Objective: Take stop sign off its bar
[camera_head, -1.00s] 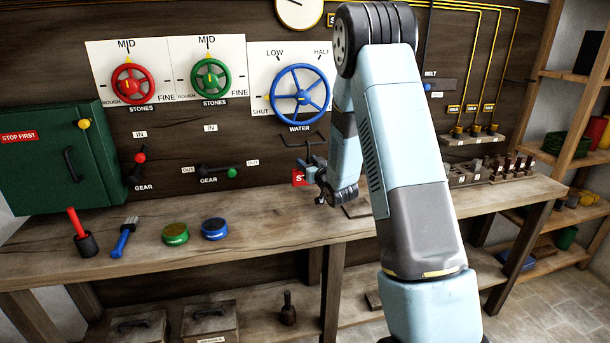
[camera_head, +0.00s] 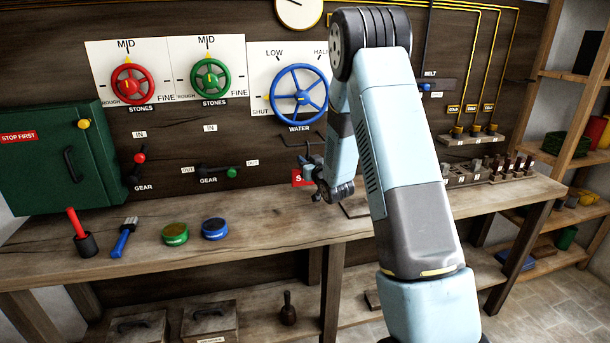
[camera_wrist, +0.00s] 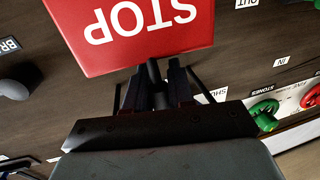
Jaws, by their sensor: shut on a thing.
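The red stop sign (camera_head: 297,179) hangs in front of the dark back wall, below the blue water wheel, partly hidden by my gripper (camera_head: 309,168). In the wrist view the sign (camera_wrist: 135,35) fills the top middle, with its white letters upside down. My gripper (camera_wrist: 157,80) is shut at the sign's edge, on a small dark stem or grip there. A thin dark bar (camera_head: 289,140) shows on the wall just above the sign. Whether the sign still touches the bar is hidden.
The blue wheel (camera_head: 299,95) is close above. A gear lever (camera_head: 231,172) is to the left. Small blocks (camera_head: 467,172) stand at the right.

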